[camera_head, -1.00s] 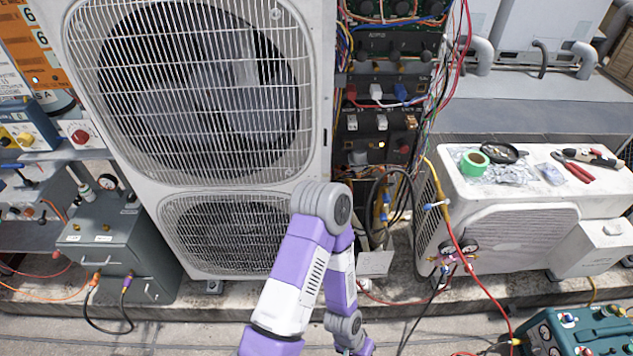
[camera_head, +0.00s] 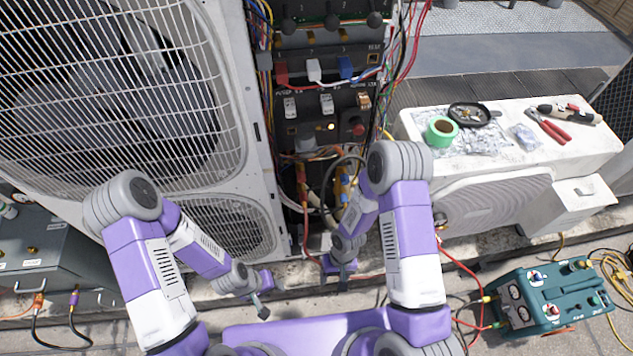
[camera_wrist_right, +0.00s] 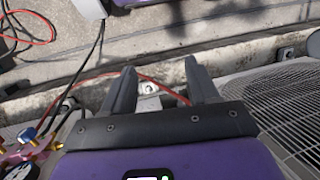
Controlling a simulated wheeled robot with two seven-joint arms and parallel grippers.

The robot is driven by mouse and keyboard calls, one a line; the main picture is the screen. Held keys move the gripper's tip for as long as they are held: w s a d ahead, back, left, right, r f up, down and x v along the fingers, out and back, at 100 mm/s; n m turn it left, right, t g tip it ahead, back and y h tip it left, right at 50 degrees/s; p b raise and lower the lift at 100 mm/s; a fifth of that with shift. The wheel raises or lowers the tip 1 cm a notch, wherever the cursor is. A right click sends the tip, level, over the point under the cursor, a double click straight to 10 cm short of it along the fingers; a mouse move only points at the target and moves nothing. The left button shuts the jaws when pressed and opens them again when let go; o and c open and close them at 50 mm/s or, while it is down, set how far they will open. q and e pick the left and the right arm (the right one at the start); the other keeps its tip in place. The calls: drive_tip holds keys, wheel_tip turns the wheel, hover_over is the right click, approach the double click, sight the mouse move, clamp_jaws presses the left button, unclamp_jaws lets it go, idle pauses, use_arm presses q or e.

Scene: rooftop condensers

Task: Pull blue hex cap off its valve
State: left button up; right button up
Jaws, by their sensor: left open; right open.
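Small blue and yellow fittings (camera_head: 344,184) sit among the pipes and hoses right of the big condenser, partly behind my right arm. One may be the blue hex cap on its valve, but they are too small to tell. My right gripper (camera_head: 341,276) hangs low in front of the units, below the fittings and apart from them. The right wrist view shows its two fingers (camera_wrist_right: 158,84) spread, with nothing between them. My left gripper (camera_head: 263,300) is lower and further left, in front of the big condenser's base. It is open, with nothing seen in it.
The big condenser (camera_head: 232,120) stands left of an open wiring panel (camera_head: 318,105). A teal machine (camera_head: 545,300) with hoses stands front right.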

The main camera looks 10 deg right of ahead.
drive_tip(key=w+d+n+t+h, duration=0.1)
drive_tip(key=w+d+n+h, duration=0.15)
drive_tip(key=w+h, duration=0.45)
drive_tip(key=t+h, duration=0.6)
drive_tip(key=t, duration=0.1)
approach(343, 183)
drive_tip(key=d+f, duration=0.1)
drive_tip(key=d, duration=0.1)
drive_tip(key=x, duration=0.3)
drive_tip(key=b+x, duration=0.1)
drive_tip(key=x, duration=0.3)
drive_tip(key=shift+w, duration=0.45)
clamp_jaws()
